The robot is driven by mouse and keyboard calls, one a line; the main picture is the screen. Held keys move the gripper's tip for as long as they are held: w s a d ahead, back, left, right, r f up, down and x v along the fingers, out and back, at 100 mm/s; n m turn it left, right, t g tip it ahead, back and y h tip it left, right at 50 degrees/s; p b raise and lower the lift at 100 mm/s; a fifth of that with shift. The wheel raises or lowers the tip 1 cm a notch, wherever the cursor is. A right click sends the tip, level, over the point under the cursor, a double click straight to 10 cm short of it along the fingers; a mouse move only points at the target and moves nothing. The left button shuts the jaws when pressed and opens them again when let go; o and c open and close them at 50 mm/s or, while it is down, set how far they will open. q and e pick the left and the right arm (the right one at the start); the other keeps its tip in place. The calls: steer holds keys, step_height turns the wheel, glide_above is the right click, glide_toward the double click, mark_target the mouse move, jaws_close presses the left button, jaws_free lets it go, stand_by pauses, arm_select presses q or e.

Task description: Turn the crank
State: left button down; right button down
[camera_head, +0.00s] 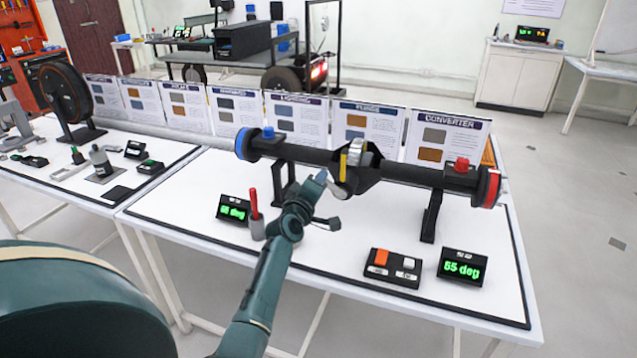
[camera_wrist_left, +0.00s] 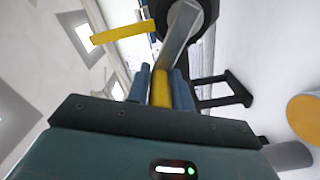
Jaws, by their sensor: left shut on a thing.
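The crank (camera_wrist_left: 180,35) shows in the left wrist view as a grey arm running from a dark hub to a yellow handle (camera_wrist_left: 160,88). My left gripper (camera_wrist_left: 160,85) has its blue fingers shut around this handle. In the head view my left gripper (camera_head: 321,178) is at the middle of the black axle assembly (camera_head: 400,171), and the handle is mostly hidden there. A yellow pointer (camera_head: 343,165) stands upright by the hub; it also shows in the left wrist view (camera_wrist_left: 124,32). A display (camera_head: 462,267) reads 55 deg. My right gripper is not in view.
A second green-lit display (camera_head: 233,209) and a red-handled tool (camera_head: 254,215) stand left of my left arm. Information cards (camera_head: 367,128) line the back. The table (camera_head: 330,265) is clear between them.

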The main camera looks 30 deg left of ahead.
arm_select(q)
steer(key=shift+w+d+r, duration=0.15)
steer(key=shift+r, duration=0.25)
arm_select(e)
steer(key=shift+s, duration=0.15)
arm_select(q)
steer(key=c, duration=1.4)
jaws_free()
steer(key=shift+c, duration=0.2)
steer(key=shift+o, duration=0.7)
steer(key=shift+f, duration=0.2)
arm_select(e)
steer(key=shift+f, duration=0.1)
arm_select(q)
steer(key=shift+s, duration=0.3)
steer(key=p+v, duration=0.5)
steer(key=v, duration=0.7)
steer(key=shift+s+d, duration=0.15)
steer(key=shift+s, duration=0.15)
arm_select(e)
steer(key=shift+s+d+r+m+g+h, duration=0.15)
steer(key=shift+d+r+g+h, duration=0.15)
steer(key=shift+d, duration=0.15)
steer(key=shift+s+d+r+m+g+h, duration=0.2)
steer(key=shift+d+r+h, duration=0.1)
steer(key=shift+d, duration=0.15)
